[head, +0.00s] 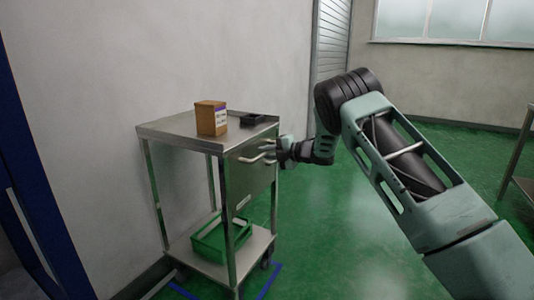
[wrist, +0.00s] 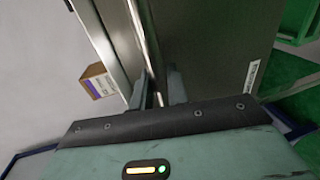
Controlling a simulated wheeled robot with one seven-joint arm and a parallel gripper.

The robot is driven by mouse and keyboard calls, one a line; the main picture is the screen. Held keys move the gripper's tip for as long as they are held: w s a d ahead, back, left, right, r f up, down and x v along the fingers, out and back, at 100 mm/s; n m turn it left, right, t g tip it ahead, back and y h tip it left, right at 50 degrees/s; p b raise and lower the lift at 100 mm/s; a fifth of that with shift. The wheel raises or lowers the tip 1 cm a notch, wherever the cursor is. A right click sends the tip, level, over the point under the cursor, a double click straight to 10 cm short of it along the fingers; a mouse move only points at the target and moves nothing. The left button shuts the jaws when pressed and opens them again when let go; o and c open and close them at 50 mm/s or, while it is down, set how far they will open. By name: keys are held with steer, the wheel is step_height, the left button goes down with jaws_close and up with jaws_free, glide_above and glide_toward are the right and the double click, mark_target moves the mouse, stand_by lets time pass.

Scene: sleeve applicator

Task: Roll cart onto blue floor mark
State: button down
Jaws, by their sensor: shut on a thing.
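The metal cart (head: 178,131) stands upright beside the wall, left of centre in the head view. Its handle (head: 250,158) is a pale bar on the drawer-like front panel. My gripper (head: 276,151) is at this handle from the right. In the wrist view my gripper (wrist: 158,90) has its two fingers around the shiny handle bar (wrist: 149,45) and is shut on it. The blue floor mark (head: 269,282) shows as blue lines near the cart's base on both sides. Part of the mark is hidden by the cart, and the wheels' exact placement is unclear.
A brown box (head: 211,118) and a black tray (head: 252,119) sit on the cart's top. A green crate (head: 208,241) sits on its lower shelf. A blue upright (head: 38,190) stands at the left. A table (head: 523,160) is at the right edge. Green floor between is open.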

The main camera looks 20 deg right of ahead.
steer(key=shift+w+d+r, duration=0.1)
steer(key=shift+d, duration=0.35)
steer(key=c, duration=1.4)
jaws_free()
steer(key=shift+w, duration=0.1)
steer(key=shift+c, duration=0.2)
steer(key=shift+a, duration=0.1)
steer(key=p+v, duration=0.2)
steer(key=v, duration=1.5)
steer(key=shift+s, duration=0.25)
